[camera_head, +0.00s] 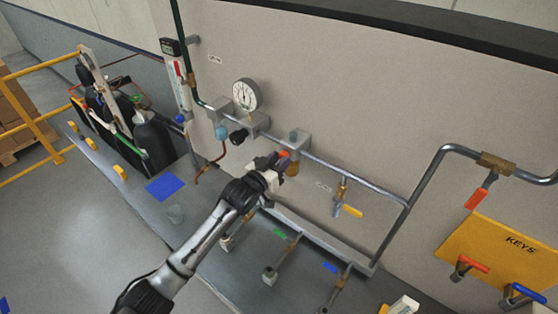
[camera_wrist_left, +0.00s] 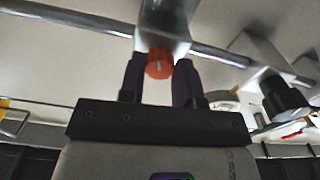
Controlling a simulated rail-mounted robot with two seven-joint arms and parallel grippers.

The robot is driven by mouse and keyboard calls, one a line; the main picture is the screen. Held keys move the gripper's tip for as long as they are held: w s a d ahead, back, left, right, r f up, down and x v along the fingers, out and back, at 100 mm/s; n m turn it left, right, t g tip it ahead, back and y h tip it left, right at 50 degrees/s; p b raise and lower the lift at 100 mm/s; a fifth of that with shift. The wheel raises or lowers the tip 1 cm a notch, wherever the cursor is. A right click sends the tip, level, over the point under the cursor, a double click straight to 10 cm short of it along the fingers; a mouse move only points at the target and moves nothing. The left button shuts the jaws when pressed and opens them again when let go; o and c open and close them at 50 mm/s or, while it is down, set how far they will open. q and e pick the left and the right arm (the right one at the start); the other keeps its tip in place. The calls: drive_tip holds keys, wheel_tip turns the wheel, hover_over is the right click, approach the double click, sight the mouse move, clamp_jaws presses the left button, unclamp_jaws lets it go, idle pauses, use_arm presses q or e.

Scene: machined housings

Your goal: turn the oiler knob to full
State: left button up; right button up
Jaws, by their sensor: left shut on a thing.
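The orange oiler knob (camera_head: 284,154) sits by the grey oiler block (camera_head: 299,139) on the wall pipe, with an amber bowl (camera_head: 292,169) below. My left gripper (camera_head: 272,160) reaches up to the knob from the lower left. In the left wrist view, the knob (camera_wrist_left: 159,62) is between the two dark fingers of my left gripper (camera_wrist_left: 160,80), which is shut on it. A pale line shows on the knob's face. The knob's scale and end marks cannot be read. My right gripper is in neither view.
A round gauge (camera_head: 246,94) and a black knob (camera_head: 238,136) are left of the oiler on the same pipe. A yellow-handled valve (camera_head: 352,211) hangs to the right. Valve stubs stand on the grey bench below. A yellow KEYS board (camera_head: 490,252) is far right.

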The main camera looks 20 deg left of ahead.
use_arm(q)
drive_tip(key=m, duration=0.3)
drive_tip(key=shift+m, duration=0.7)
drive_tip(key=o, duration=0.9)
